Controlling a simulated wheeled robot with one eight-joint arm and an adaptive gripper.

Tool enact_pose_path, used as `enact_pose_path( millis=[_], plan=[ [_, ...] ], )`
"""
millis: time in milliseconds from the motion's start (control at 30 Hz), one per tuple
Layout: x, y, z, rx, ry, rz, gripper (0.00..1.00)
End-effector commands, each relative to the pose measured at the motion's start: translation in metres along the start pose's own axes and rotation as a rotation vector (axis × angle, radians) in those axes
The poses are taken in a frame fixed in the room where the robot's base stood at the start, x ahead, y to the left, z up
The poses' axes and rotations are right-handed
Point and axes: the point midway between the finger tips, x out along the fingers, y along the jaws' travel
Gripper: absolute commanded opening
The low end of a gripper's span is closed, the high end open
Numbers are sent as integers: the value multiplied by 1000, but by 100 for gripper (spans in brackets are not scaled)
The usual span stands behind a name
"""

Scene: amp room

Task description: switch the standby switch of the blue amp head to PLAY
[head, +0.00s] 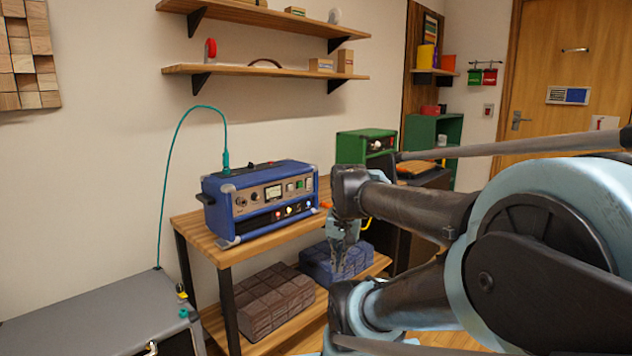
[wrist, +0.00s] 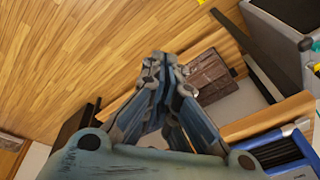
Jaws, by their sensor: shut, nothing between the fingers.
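The blue amp head (head: 262,200) stands on the wooden bench top in the head view, its front panel with knobs, a meter and small switches facing right and toward me. Which switch is the standby switch, and its position, are too small to tell. A teal cable is plugged in at its top. In the wrist view part of the blue amp (wrist: 290,150) shows at the lower right. My gripper (head: 338,272) hangs in front of the bench, right of the amp and lower than it, apart from it. In the wrist view my gripper (wrist: 156,58) is shut and empty.
The wooden bench (head: 200,228) has a lower shelf with brown (head: 268,305) and blue blocks (head: 335,262). A grey case (head: 95,320) stands front left. A green amp (head: 362,146) stands behind my arm. Wall shelves (head: 265,72) hang above. Wooden floor (wrist: 90,50) looks clear in the wrist view.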

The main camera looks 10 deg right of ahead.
Motion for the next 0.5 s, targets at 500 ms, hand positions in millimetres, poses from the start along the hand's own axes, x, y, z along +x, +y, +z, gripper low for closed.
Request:
enact_pose_path(
  millis=[500],
  plan=[
    [-96, -52, -179, 1113, -51, -97, 0]
  ],
)
